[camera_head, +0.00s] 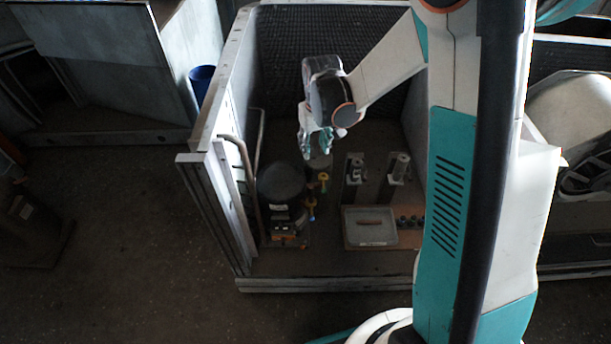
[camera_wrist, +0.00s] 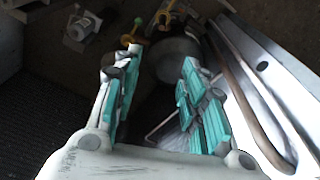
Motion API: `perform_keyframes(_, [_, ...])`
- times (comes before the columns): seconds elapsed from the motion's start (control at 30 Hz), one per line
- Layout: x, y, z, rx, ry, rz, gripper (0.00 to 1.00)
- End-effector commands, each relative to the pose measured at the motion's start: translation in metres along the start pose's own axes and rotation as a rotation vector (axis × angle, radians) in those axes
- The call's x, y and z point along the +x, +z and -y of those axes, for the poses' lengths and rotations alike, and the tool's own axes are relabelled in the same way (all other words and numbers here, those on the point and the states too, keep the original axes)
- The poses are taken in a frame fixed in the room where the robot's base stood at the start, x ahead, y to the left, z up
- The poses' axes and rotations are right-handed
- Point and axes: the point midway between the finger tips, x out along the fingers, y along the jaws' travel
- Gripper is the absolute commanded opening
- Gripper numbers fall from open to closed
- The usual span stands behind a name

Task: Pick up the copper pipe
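A short copper-brown rod (camera_head: 370,222) lies in a shallow grey tray (camera_head: 352,234) on the housing floor. Brown bent pipes (camera_head: 245,165) stand along the left wall panel; a long brown pipe (camera_wrist: 238,85) runs beside that wall in the wrist view. I cannot tell which of these is the copper pipe meant. My gripper (camera_head: 316,150) hangs inside the housing, above and behind the dark round tank, left of and farther back than the tray. The pipe passes outside the right finger.
A dark tank (camera_head: 282,185) with yellow valves (camera_head: 323,178) stands left of centre. Two metal fittings (camera_head: 398,167) stand right of it, with several small dark knobs by the tray. The left wall (camera_head: 215,110) and front rail (camera_head: 320,284) bound the housing.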

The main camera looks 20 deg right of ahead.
Motion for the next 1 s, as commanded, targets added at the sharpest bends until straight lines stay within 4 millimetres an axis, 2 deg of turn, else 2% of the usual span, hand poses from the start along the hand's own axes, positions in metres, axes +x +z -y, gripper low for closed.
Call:
perform_keyframes(0.1, [0.035, -0.009, -0.001, -0.009, -0.004, 0.042, 0.39])
perform_keyframes(0.3, [0.087, -0.011, -0.001, -0.021, -0.012, 0.102, 0.39])
perform_keyframes(0.67, [0.131, -0.005, 0.000, -0.029, -0.016, 0.136, 0.39])
perform_keyframes(0.9, [0.177, 0.001, 0.000, -0.028, -0.016, 0.135, 0.39])
perform_keyframes(1.0, [0.190, 0.003, 0.001, -0.028, -0.016, 0.135, 0.39])
